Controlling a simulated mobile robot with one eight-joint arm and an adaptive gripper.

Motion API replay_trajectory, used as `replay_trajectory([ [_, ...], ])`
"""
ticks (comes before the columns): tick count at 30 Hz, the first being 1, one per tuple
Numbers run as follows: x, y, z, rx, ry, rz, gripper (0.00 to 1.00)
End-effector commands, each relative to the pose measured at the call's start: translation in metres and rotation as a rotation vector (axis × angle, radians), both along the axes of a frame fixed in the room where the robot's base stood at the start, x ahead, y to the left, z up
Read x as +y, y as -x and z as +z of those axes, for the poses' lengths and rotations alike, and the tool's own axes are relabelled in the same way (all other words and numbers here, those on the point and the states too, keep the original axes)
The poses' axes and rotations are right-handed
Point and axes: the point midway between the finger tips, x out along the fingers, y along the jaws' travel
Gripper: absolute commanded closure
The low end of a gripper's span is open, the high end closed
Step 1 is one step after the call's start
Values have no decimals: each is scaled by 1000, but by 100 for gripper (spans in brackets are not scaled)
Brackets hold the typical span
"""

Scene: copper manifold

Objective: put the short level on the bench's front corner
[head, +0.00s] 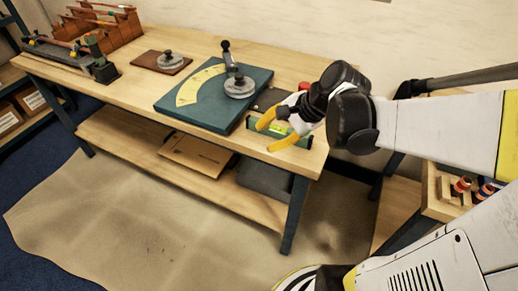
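The short level (281,131) is green with a yellow-green vial. It lies at the front right corner of the wooden bench (137,88), roughly along the front edge. My gripper (265,137) reaches in from the right, above the level. Its two yellow fingers are spread apart, one near the level's left end and the other across its front side. The vial shows in the gap between them. I cannot tell whether either finger touches the level.
A teal board (195,107) with a yellow scale and grey knob lies left of the level. A brown plate (150,63) with a knob and a copper-coloured rack (110,28) are farther left. A red object (304,86) is behind my gripper. A lower shelf (125,140) holds cardboard.

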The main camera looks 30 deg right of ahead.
Motion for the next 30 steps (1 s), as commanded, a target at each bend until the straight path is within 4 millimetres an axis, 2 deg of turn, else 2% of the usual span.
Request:
replay_trajectory([
  [1, 20, 13, 5, -29, 122, 123, 63],
  [3, 36, 29, 11, -82, 312, 307, 63],
  [9, 62, 66, 26, -224, 770, 774, 63],
  [12, 67, 76, 32, -273, 914, 923, 63],
  [18, 69, 81, 36, -307, 1021, 1030, 63],
  [30, 69, 81, 36, -306, 1018, 1027, 63],
])
